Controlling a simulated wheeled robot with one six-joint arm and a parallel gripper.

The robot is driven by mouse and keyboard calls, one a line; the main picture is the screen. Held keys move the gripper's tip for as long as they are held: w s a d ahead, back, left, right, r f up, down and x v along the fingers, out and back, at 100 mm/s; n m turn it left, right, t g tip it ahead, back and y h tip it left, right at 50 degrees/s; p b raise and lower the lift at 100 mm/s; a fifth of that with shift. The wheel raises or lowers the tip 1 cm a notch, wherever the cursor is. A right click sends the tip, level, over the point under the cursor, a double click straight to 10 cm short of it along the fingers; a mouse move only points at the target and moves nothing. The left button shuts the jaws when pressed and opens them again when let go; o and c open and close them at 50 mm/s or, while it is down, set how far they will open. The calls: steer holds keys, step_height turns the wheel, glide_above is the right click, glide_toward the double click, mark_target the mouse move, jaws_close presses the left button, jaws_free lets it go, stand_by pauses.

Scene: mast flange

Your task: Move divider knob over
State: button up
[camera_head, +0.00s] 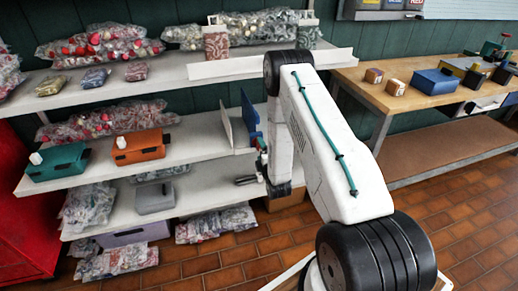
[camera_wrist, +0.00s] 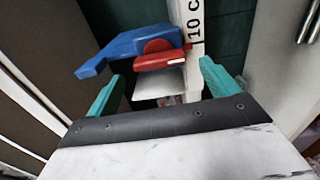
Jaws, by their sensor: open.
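A blue bracket (camera_wrist: 120,48) with a red knob-like part (camera_wrist: 162,56) sits against a white upright strip (camera_wrist: 194,22) marked "10 c" in the wrist view. I take the red part to be the divider knob. My gripper (camera_wrist: 160,88) has its two teal fingers spread wide, with the red part ahead and between them in the picture; nothing is held. In the head view a blue upright piece (camera_head: 249,117) stands at the right end of the middle shelf, and my gripper (camera_head: 261,160) is just below it, partly hidden by my arm.
The white shelves (camera_head: 205,146) hold bagged goods, a green box (camera_head: 58,162), an orange box (camera_head: 139,147) and a grey box (camera_head: 155,198). A wooden bench (camera_head: 420,97) with a blue box (camera_head: 435,81) stands right. Pale panels flank the gripper in the wrist view.

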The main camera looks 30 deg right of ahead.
steer(key=shift+v, duration=2.25)
steer(key=s+a+f+m+g+y, duration=0.25)
steer(key=s+f+m+g, duration=0.25)
steer(key=f+m+g, duration=0.35)
steer(key=s+a+r+m+g, duration=0.2)
steer(key=s+a+r, duration=0.3)
steer(key=s+r, duration=0.5)
steer(key=s+a+r+m+g+y, duration=0.1)
steer(key=s+a+r, duration=0.5)
steer(key=r, duration=1.6)
steer(key=s+a+r+m+g+y, duration=0.1)
steer(key=s+a+r+m+g, duration=0.2)
steer(key=s+r, duration=1.2)
steer(key=shift+a+r+g, duration=0.75)
steer(key=shift+a+r, duration=0.05)
steer(key=shift+a, duration=0.45)
